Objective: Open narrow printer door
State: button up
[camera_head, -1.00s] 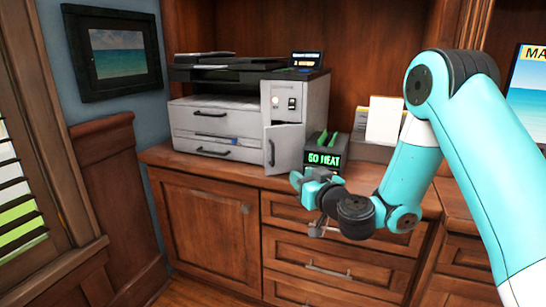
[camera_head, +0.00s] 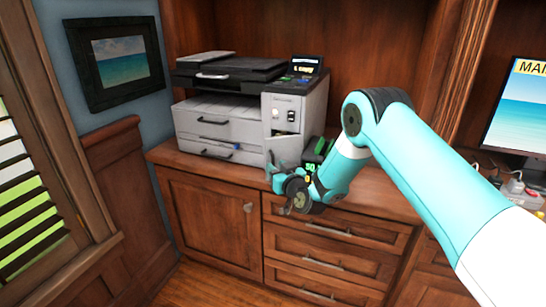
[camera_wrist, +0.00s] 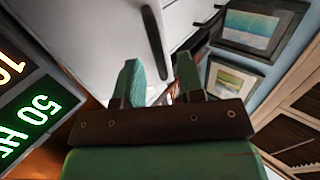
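The printer (camera_head: 235,125) stands on the wooden cabinet top. Its narrow door (camera_head: 288,148) is the light grey panel at the lower right of its front, with a dark upright handle (camera_head: 271,158). The door looks slightly ajar at its top edge. My gripper (camera_head: 272,172) is just in front of the door's lower part, by the handle's lower end. In the wrist view, my gripper (camera_wrist: 160,76) has its two green fingers apart. The dark handle (camera_wrist: 154,40) lies ahead, its lower end between the fingertips. I cannot tell whether they touch it.
A dark box with green glowing text (camera_wrist: 38,118) stands close beside the door, right of the printer in the head view. Drawers (camera_head: 330,235) are below the cabinet top. A framed picture (camera_head: 118,60) hangs at left. A monitor (camera_head: 518,110) stands at far right.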

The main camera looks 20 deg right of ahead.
jog(key=shift+x, duration=1.4)
jog(key=shift+c, duration=0.5)
grip_shut()
